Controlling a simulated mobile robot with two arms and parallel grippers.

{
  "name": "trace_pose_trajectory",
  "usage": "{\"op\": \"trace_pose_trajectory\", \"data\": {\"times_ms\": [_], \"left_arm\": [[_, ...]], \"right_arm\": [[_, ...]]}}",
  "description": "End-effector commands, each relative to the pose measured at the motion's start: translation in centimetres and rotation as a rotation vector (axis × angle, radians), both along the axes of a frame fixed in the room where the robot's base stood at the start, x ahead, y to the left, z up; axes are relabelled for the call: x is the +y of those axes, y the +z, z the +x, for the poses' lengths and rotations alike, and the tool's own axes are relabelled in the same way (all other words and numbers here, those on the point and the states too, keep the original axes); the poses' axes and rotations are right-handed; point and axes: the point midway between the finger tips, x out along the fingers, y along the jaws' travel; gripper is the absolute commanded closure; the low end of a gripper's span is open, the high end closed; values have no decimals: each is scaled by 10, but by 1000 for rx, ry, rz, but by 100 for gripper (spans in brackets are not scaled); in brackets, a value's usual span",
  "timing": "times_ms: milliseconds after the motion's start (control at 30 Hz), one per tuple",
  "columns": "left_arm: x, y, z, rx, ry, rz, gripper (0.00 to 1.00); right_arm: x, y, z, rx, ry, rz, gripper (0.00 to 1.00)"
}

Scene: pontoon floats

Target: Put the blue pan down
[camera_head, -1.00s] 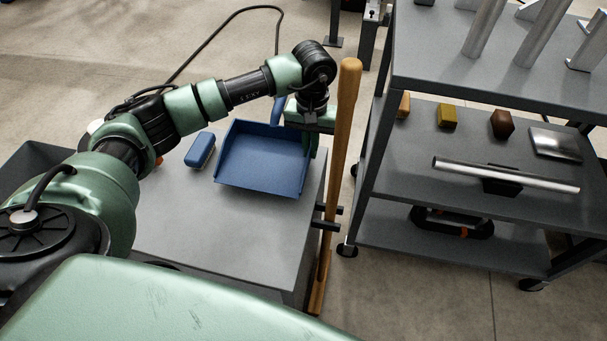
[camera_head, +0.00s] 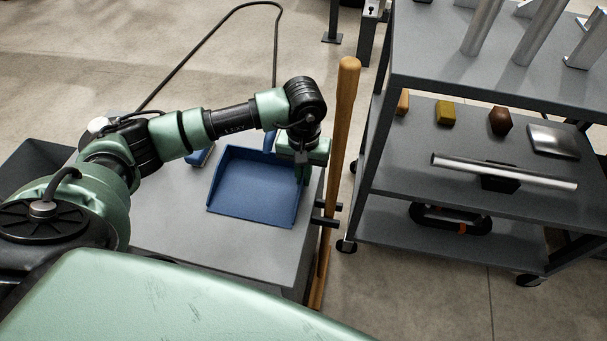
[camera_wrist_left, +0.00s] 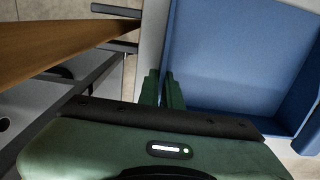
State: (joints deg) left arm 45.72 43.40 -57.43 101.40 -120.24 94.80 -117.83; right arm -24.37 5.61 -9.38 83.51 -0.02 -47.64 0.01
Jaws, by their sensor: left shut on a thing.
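The blue pan (camera_head: 252,190) is over the right part of the grey table top, its open front edge towards me. My left gripper (camera_head: 302,172) is shut on the pan's right side wall. The left wrist view shows the fingers (camera_wrist_left: 162,92) at the pan's edge and the pan's blue inside (camera_wrist_left: 235,60). I cannot tell whether the pan touches the table or hangs just above it. My right gripper is not in view.
The grey table (camera_head: 190,225) is bare in front of the pan. A blue block-like thing (camera_head: 199,157) lies left of it, partly behind my arm. A wooden handle (camera_head: 343,120) stands upright at the table's right edge. A grey shelf cart (camera_head: 450,180) stands farther right.

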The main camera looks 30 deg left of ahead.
Motion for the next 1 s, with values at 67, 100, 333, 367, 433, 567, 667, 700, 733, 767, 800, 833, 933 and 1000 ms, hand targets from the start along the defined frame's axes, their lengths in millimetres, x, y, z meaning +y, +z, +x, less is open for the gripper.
{"op": "trace_pose_trajectory", "data": {"times_ms": [67, 100, 333, 367, 433, 567, 667, 700, 733, 767, 800, 833, 933, 1000], "left_arm": [[0, -1, 0, -1, 0, 0, 100], [0, -1, 0, -1, 0, 0, 100], [0, -2, 0, 0, -1, 0, 73], [0, -2, 0, 0, -1, 0, 73], [0, -2, 0, 0, -1, 0, 73], [0, -2, 0, 0, -1, 0, 73], [0, 0, 0, 1, -1, 0, 73], [0, 1, 0, 0, 0, 0, 73], [0, 2, 0, 0, -1, 0, 73], [0, 6, 1, -2, -1, 0, 73], [0, 12, 1, -3, -2, -1, 73], [0, 18, 1, -4, -2, -1, 73], [0, 41, 2, -5, -2, -1, 73], [0, 57, 2, -5, -2, -1, 73]], "right_arm": [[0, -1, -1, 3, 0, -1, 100], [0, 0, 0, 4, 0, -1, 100], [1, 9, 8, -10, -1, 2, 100], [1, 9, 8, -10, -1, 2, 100], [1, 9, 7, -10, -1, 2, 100], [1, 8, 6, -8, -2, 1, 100], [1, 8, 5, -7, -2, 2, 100], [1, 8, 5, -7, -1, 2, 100], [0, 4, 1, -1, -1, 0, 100], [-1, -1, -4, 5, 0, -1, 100], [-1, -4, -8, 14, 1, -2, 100], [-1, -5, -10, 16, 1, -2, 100], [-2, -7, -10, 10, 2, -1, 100], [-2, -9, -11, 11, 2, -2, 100]]}}
